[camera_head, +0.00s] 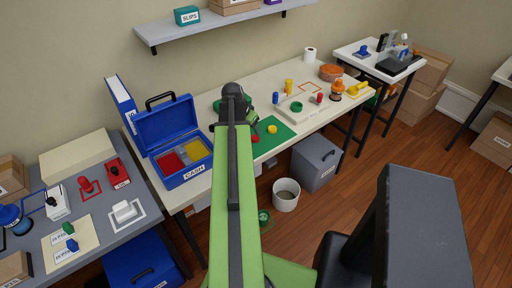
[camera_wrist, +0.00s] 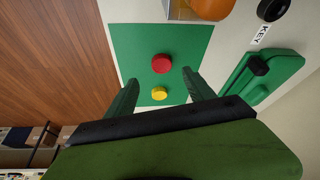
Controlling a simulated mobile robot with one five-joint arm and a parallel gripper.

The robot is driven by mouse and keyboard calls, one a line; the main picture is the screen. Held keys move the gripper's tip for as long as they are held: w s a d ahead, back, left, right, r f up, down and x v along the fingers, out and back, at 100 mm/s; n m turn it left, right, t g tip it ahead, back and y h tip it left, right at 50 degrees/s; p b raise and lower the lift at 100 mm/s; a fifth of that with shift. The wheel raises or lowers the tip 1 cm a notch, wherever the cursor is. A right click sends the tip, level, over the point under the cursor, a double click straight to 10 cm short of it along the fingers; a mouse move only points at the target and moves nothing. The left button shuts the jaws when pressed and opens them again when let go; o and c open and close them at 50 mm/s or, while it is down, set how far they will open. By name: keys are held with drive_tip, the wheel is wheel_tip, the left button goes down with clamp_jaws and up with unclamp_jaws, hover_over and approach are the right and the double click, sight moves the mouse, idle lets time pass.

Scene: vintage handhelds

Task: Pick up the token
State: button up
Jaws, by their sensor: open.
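A red round token (camera_wrist: 161,63) and a yellow round token (camera_wrist: 159,93) lie close together on a green mat (camera_wrist: 125,45) in the wrist view. In the head view the yellow token (camera_head: 272,128) and the red token (camera_head: 255,138) show on the green mat (camera_head: 285,133), beside my arm. My gripper (camera_wrist: 163,80) is open and empty. Its two green fingers stand on either side of the tokens in the picture, with the yellow one nearer the palm. Their height above the mat is hard to tell.
An open blue cash box (camera_head: 178,140) with red and yellow compartments stands left of the mat. A cream tray (camera_head: 310,113) with small coloured pieces is to its right. A green key case (camera_wrist: 265,75) and an orange object (camera_wrist: 210,8) lie beside the mat. A white bin (camera_head: 286,199) stands on the floor.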

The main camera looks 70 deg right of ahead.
sight(255, 138)
drive_tip(key=shift+b+x, duration=0.4)
drive_tip(key=shift+x, duration=0.75)
drive_tip(key=b+x, duration=0.5)
drive_tip(key=shift+w+f, duration=0.15)
drive_tip(key=shift+f, duration=0.05)
drive_tip(key=shift+r, duration=0.2)
drive_tip(key=shift+c, duration=0.4)
clamp_jaws()
